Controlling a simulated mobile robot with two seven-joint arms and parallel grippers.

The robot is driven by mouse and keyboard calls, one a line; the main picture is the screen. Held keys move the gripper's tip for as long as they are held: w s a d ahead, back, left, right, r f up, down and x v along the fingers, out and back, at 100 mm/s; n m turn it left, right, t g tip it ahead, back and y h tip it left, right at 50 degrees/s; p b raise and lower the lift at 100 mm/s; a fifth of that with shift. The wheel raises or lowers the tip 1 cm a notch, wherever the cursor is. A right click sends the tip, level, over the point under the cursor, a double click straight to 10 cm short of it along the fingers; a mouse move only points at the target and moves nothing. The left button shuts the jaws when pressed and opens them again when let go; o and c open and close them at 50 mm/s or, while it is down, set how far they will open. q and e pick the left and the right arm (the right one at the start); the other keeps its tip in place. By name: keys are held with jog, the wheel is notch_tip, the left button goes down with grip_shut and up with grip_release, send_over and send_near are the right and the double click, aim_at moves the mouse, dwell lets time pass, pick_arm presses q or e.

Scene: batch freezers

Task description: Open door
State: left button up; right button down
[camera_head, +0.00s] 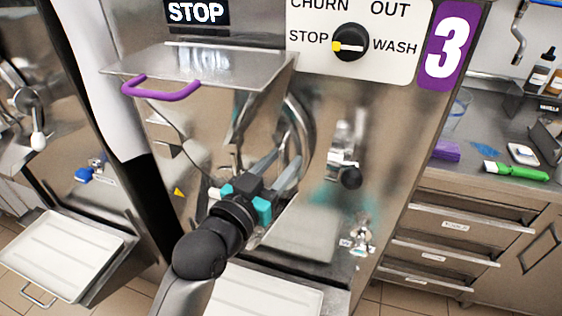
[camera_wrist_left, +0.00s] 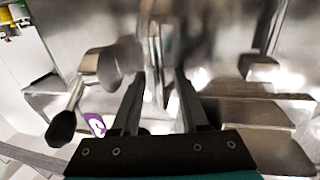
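The batch freezer marked 3 has a steel front (camera_head: 395,130). A curved metal rim (camera_head: 299,125), apparently of its door, shows behind my left gripper (camera_head: 284,165). The gripper's two fingers point at the rim and are apart. In the left wrist view, an upright thin metal piece (camera_wrist_left: 156,55) stands between the open fingers (camera_wrist_left: 160,85); I cannot tell if they touch it. A metal lever with a black knob (camera_head: 350,178) is right of the gripper; a black-knobbed lever (camera_wrist_left: 62,128) shows left in the wrist view. My right gripper is not in view.
A steel hopper tray (camera_head: 205,63) with a purple handle (camera_head: 161,91) juts out above the gripper. A dial panel (camera_head: 380,65) is above right. A white tray (camera_head: 62,254) stands at left. A counter with drawers (camera_head: 470,225) and a green tool (camera_head: 515,170) is at right.

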pick_arm(q)
grip_shut()
dwell(1.2)
